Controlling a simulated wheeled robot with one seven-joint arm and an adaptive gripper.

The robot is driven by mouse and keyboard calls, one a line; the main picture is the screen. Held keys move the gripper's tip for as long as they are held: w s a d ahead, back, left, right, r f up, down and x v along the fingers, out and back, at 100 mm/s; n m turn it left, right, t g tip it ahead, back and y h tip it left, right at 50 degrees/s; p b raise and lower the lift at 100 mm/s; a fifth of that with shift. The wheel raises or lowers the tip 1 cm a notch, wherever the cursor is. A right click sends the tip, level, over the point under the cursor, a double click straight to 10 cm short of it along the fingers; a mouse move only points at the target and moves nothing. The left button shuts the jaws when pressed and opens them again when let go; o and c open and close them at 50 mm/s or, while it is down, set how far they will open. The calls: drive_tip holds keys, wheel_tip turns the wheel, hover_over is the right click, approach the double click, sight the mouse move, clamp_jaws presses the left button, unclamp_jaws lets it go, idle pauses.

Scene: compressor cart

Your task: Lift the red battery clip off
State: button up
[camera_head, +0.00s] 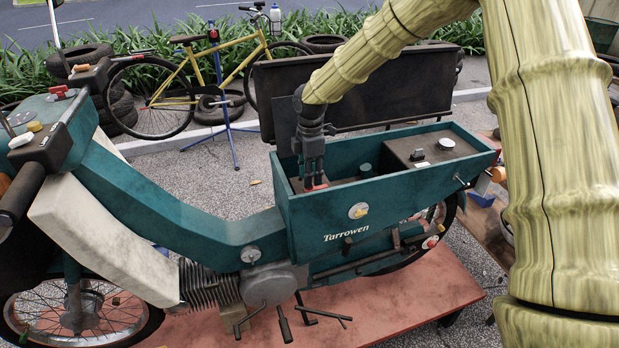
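A teal moped lettered "Tarrowen" stands with its open storage box (345,206) facing me. My gripper (314,178) points straight down into the left part of this box. A small red piece (318,187) shows just below the fingertips and is probably the red battery clip. The fingers and the box's front wall hide most of it. The fingers look close together, but I cannot tell whether they are shut on the red piece, touching it or just above it. The battery itself is not clearly visible.
The raised dark seat (385,92) stands behind the box, close to my arm. A dark panel with a knob (417,154) fills the box's right part, and a round teal cap (366,170) is between. A yellow bicycle (220,75) and tyres stand behind.

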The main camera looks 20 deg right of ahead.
drive_tip(key=shift+s+f, duration=0.15)
drive_tip(key=shift+f, duration=0.6)
drive_tip(key=shift+a+f+p, duration=0.1)
drive_tip(key=shift+f+p, duration=0.2)
drive_tip(key=shift+f, duration=0.25)
clamp_jaws()
